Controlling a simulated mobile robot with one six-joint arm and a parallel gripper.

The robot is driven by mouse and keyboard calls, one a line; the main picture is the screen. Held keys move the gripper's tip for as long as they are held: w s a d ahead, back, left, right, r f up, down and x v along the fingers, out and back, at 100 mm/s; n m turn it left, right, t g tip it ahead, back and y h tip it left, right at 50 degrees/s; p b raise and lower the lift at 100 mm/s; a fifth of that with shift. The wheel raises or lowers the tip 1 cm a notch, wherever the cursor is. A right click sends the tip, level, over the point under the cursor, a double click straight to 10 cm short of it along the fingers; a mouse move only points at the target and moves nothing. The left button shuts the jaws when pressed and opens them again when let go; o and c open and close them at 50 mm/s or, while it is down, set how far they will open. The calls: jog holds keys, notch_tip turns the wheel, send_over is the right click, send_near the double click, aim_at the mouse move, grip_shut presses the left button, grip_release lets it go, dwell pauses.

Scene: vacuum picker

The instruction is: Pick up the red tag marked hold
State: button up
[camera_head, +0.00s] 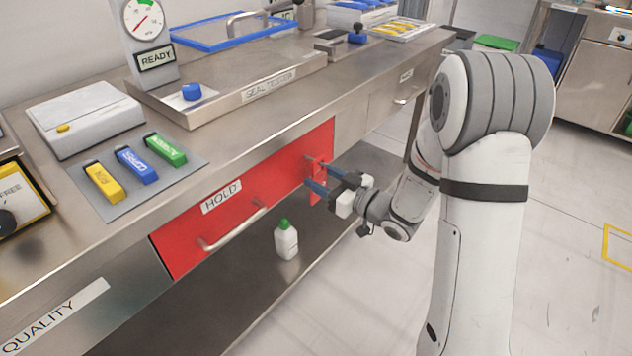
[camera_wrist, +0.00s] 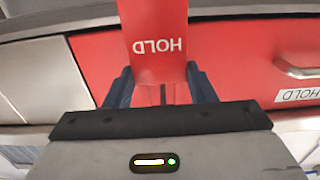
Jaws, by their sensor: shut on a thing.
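The red tag (camera_wrist: 155,45) marked HOLD fills the top middle of the wrist view, its lettering upside down. It also shows in the head view as a small red piece (camera_head: 317,188) in front of the red drawer. My gripper (camera_head: 316,176) has its blue fingers shut on the tag, one on each side; it also shows in the wrist view (camera_wrist: 160,82). The tag is at the right end of the red drawer front (camera_head: 240,205). I cannot tell whether the tag still touches the drawer front.
The red drawer has a HOLD label (camera_head: 221,197) and a bar handle (camera_head: 232,230). Yellow, blue (camera_head: 137,165) and green tags lie on a grey mat on the counter. A white bottle (camera_head: 286,241) with a green cap stands on the lower shelf.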

jog(key=shift+r, duration=0.15)
jog(key=shift+r, duration=0.3)
jog(key=p+v, duration=0.2)
jog(key=v, duration=1.6)
jog(key=shift+r+p, duration=0.25)
jog(key=shift+p, duration=0.15)
jog(key=shift+r, duration=0.1)
